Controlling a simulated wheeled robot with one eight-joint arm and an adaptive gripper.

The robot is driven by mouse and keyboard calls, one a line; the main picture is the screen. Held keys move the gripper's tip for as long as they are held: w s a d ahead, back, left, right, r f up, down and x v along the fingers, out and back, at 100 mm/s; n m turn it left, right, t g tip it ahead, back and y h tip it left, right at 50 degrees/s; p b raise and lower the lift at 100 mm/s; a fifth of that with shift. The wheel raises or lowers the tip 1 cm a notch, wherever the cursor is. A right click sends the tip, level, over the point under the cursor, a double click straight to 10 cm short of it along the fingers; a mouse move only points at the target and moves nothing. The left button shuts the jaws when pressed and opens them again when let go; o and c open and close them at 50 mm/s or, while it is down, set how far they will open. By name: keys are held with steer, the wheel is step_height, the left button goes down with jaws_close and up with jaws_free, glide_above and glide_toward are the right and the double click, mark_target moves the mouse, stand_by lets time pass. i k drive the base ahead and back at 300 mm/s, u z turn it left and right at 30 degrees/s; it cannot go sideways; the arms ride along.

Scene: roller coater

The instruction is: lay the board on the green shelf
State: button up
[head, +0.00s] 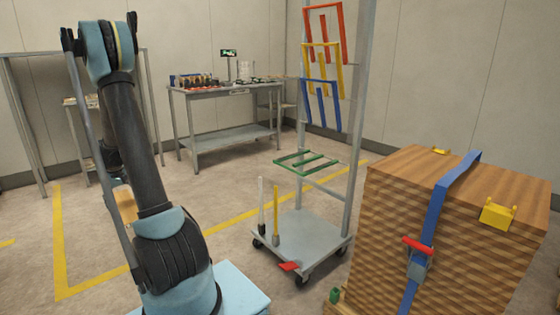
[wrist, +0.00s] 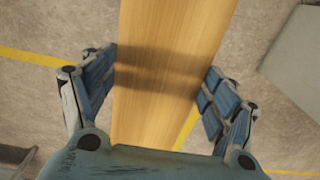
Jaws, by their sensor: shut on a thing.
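The board (wrist: 165,50) is light wood and runs lengthwise through the wrist view between the fingers of my gripper (wrist: 160,88), which is shut on it. In the head view a small part of the board (head: 125,204) shows behind my arm; the rest is hidden, and my gripper is hidden there too. The green shelf (head: 307,162) is a slatted frame folded out level, low on the grey wheeled rack (head: 352,120). It is empty. The board is left of the rack, apart from the shelf.
Red (head: 326,34), yellow (head: 322,70) and blue (head: 321,105) shelves are folded up above the green one. Two upright sticks stand on the rack's base (head: 310,235). A strapped wood stack (head: 400,205) stands close at right. A workbench (head: 225,92) is behind.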

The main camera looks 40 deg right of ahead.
mark_target(306, 162)
steer(key=z, duration=0.15)
steer(key=i, duration=0.9)
steer(key=z, duration=0.85)
steer(key=i, duration=0.65)
steer(key=z, duration=0.45)
